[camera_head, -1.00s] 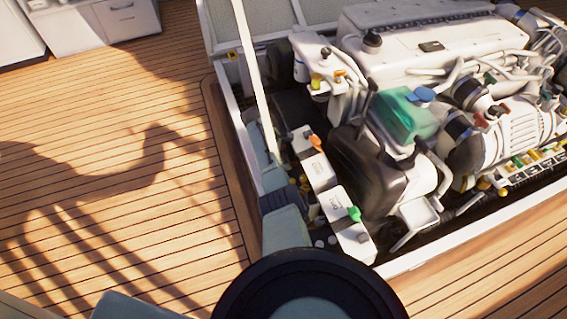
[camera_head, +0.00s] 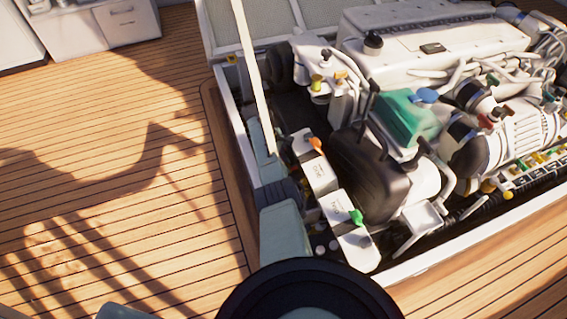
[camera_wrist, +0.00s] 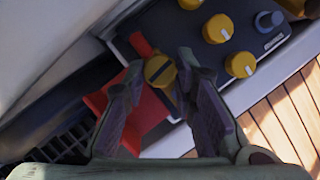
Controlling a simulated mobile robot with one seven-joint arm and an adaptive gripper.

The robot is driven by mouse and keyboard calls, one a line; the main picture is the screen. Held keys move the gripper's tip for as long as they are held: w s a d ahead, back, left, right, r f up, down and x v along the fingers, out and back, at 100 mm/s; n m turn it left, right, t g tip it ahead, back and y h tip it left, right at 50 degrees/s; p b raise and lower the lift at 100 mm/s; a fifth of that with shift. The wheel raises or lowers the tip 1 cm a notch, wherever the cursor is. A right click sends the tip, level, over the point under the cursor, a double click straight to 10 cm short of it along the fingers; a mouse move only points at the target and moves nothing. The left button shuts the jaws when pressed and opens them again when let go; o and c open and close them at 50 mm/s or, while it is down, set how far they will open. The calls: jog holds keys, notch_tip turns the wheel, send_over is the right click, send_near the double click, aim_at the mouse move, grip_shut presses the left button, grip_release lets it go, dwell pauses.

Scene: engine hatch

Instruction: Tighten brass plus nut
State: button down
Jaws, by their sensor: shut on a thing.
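The brass nut (camera_wrist: 160,71) is a round yellow-brass piece with a dark slot across its face, seen at the upper middle of the wrist view. My gripper (camera_wrist: 159,78) has one finger on each side of it and is shut on it near the fingertips. A red part (camera_wrist: 146,108) lies just behind and below the nut, partly hidden by the left finger. The nut's thread and seat are hidden. In the head view I cannot make out the nut or my fingertips.
Yellow knobs (camera_wrist: 217,29) and a blue-grey knob (camera_wrist: 268,21) sit on a dark panel close to the right finger. In the head view, the white engine (camera_head: 430,50) fills the open hatch. Wooden deck (camera_head: 100,110) lies clear at left.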

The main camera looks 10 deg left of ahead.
jog(key=c, duration=1.3)
grip_release()
